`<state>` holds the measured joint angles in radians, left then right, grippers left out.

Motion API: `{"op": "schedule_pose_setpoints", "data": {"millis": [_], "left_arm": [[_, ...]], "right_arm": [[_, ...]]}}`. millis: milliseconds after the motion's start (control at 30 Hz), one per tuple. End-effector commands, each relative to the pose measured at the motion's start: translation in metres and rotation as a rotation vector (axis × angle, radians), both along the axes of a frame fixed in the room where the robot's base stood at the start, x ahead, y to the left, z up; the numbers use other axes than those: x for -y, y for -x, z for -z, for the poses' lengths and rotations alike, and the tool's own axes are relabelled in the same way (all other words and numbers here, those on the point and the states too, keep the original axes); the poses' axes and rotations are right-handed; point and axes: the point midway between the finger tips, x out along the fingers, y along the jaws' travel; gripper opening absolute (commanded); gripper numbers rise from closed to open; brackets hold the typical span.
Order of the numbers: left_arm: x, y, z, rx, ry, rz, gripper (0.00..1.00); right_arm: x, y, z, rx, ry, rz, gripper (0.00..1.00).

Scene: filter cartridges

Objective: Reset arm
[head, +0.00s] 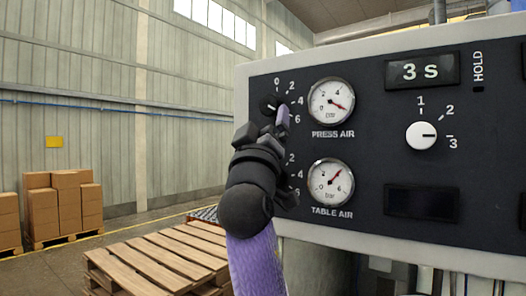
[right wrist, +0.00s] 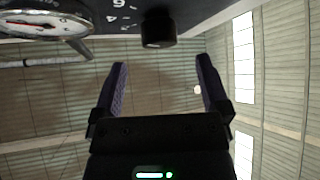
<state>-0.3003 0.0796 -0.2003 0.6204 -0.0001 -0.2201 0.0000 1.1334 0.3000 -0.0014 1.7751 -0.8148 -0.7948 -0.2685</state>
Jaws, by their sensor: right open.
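My right gripper (head: 281,117) is in front of the left part of the dark control panel (head: 375,110). Its purple fingers are open, and it also shows in the right wrist view (right wrist: 162,72) with nothing between the fingers. A black knob (head: 268,103) with a numbered scale is just beyond the fingertips. In the right wrist view the knob (right wrist: 158,28) stands out from the panel, apart from both fingers. My right gripper and forearm hide part of a lower scale, and any knob there. My left gripper is not in view.
The PRESS AIR gauge (head: 331,101) and TABLE AIR gauge (head: 330,184) are right of my gripper. A white selector knob (head: 421,135) sits below the "3 s" display (head: 423,71). Wooden pallets (head: 165,258) and stacked cartons (head: 64,205) stand on the floor at left.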

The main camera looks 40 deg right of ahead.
Motion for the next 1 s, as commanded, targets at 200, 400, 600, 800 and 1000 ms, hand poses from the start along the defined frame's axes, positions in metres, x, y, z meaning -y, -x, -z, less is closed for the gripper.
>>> {"op": "schedule_pose_setpoints", "data": {"millis": [200,400,600,800,1000], "left_arm": [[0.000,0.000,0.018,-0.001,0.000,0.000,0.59],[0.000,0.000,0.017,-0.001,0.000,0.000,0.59],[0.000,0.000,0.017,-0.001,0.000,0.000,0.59],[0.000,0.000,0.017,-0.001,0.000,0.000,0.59],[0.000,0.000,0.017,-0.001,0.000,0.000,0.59]], "right_arm": [[-0.019,0.015,0.023,0.000,0.000,-0.002,0.96],[-0.021,0.017,0.022,0.000,-0.001,-0.001,0.96],[-0.021,0.017,0.022,0.000,-0.001,-0.001,0.96],[-0.028,-0.007,0.069,-0.103,-0.054,-0.075,0.96],[-0.060,-0.040,0.253,-0.493,-0.316,-0.306,0.96]]}}
